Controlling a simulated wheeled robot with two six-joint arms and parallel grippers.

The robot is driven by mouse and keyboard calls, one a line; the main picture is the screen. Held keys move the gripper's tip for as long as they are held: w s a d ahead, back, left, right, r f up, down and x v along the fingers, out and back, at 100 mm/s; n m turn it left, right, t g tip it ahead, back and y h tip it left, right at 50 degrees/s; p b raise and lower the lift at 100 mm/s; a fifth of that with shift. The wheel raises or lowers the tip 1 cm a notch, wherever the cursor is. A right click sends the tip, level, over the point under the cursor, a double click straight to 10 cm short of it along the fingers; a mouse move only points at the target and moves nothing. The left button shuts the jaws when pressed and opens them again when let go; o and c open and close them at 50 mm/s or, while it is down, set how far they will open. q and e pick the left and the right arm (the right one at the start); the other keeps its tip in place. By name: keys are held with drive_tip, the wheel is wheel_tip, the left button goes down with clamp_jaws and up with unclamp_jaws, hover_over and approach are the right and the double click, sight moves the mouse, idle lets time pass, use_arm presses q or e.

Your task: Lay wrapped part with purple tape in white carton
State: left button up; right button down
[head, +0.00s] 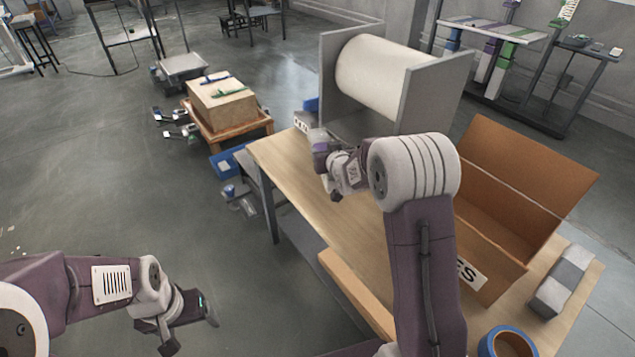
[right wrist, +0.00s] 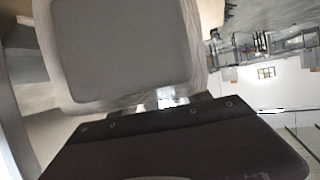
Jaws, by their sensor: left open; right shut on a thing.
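My right gripper (head: 329,166) is shut on a wrapped part with purple tape (head: 319,146), above the far left part of the wooden table (head: 312,207). Most of the part is hidden by the gripper and arm in the head view. In the right wrist view, the wrapped part (right wrist: 120,48) fills the upper left as a grey panel in pale wrap. My left gripper (head: 190,327) is open and empty over the floor, left of the table. I cannot make out a white carton clearly; a small white lettered surface (head: 302,122) shows behind the held part.
An open brown carton (head: 520,190), a block with grey tape (head: 563,280) and a blue tape roll (head: 507,343) are at the right.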

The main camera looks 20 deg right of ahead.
wheel_tip(320, 180, down, 10)
drive_tip(key=b, duration=0.3)
drive_tip(key=shift+r, duration=0.15)
drive_tip(key=c, duration=0.9)
unclamp_jaws()
drive_tip(key=shift+f+b, duration=0.25)
drive_tip(key=shift+b, duration=0.1)
drive_tip(key=o, duration=0.4)
drive_tip(key=shift+r, duration=0.1)
